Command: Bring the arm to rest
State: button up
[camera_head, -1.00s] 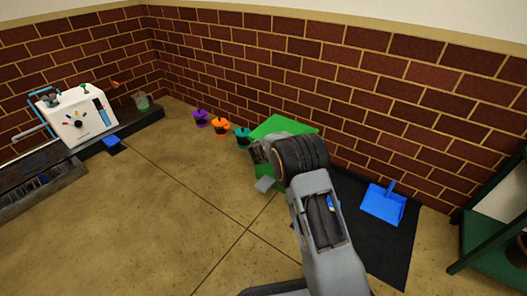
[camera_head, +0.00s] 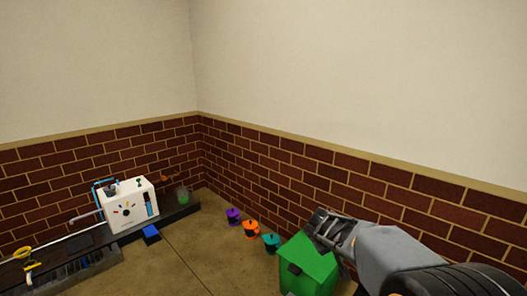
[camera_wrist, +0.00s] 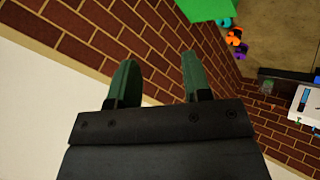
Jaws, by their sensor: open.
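My gripper (camera_head: 325,228) is at the lower right of the head view, raised in front of the brick wall beside the green bin. In the wrist view its two green fingers (camera_wrist: 158,80) are spread apart with nothing between them, only brick wall behind. My grey arm reaches in from the lower right of the head view.
A green bin (camera_head: 307,268) stands near the wall, close to my gripper in the picture. A white machine (camera_head: 130,204) stands on a dark bench at left. The floor between is clear.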

jog(key=s+a+r+m+g+y+p, duration=0.1)
jog(key=s+a+r+y+p, duration=0.1)
jog(key=s+r+p, duration=0.6)
jog(key=s+a+r+m+g+y+p, duration=0.2)
jog(key=s+r+y+p, duration=0.1)
jog(key=s+r+p, duration=0.6)
jog(key=s+r, duration=0.3)
jog(key=s, duration=0.2)
jog(key=shift+s+a+r, duration=0.2)
